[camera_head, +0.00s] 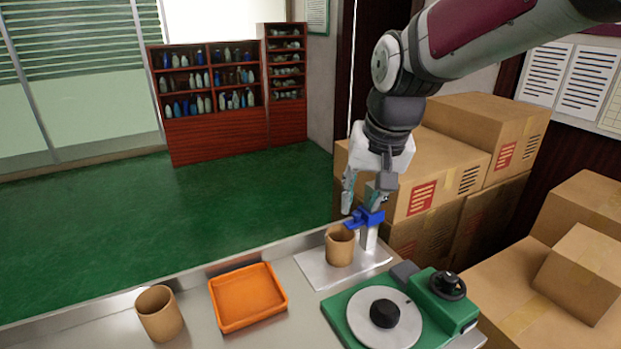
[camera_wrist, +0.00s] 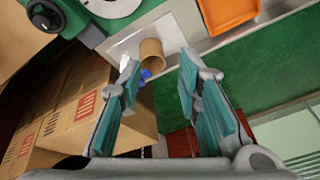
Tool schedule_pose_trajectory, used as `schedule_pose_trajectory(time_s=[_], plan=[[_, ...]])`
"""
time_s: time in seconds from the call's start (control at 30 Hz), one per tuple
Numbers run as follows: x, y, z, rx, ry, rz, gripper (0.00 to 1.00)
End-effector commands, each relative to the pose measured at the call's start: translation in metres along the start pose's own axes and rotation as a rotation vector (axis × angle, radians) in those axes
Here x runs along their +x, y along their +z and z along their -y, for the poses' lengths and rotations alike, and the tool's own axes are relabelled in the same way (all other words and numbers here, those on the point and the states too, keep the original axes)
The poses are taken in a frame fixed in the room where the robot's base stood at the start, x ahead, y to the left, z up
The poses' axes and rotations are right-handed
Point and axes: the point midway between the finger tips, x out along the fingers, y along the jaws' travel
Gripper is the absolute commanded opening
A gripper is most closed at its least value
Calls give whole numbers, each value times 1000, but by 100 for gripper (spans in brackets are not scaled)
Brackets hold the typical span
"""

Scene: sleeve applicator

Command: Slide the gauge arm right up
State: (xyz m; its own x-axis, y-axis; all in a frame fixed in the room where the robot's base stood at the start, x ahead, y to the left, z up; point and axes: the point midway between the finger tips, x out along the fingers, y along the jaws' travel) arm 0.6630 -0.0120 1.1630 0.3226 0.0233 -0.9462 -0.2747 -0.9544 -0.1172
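The gauge arm is a blue piece (camera_head: 365,218) on a white upright post (camera_head: 369,237), which rises from a pale base plate (camera_head: 315,270). A brown cup (camera_head: 339,246) stands on the plate, just below and beside the blue arm. My gripper (camera_head: 361,204) is just above the blue arm, fingers pointing down and apart. In the wrist view my gripper (camera_wrist: 160,63) is open with nothing held between its fingers. The blue arm (camera_wrist: 146,75) shows there beside the left finger, partly hidden by it. I cannot tell whether a finger touches it.
A green machine with a round pale disc (camera_head: 360,311) and a black knob (camera_head: 448,285) stands right of the plate. An orange tray (camera_head: 248,297) and a second brown cup (camera_head: 159,313) are to the left. Stacked cardboard boxes (camera_head: 440,180) rise close behind my gripper.

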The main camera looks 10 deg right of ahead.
Motion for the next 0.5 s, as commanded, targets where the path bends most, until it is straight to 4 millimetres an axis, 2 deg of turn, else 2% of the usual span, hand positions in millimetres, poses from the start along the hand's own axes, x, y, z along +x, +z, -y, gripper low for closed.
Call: schedule_pose_trajectory(time_s=[0.17,0.3,0.5], plan=[[24,-40,-3,52,50,-16,31],[60,-88,-9,115,110,-42,31],[110,-142,-20,180,174,-80,31]])
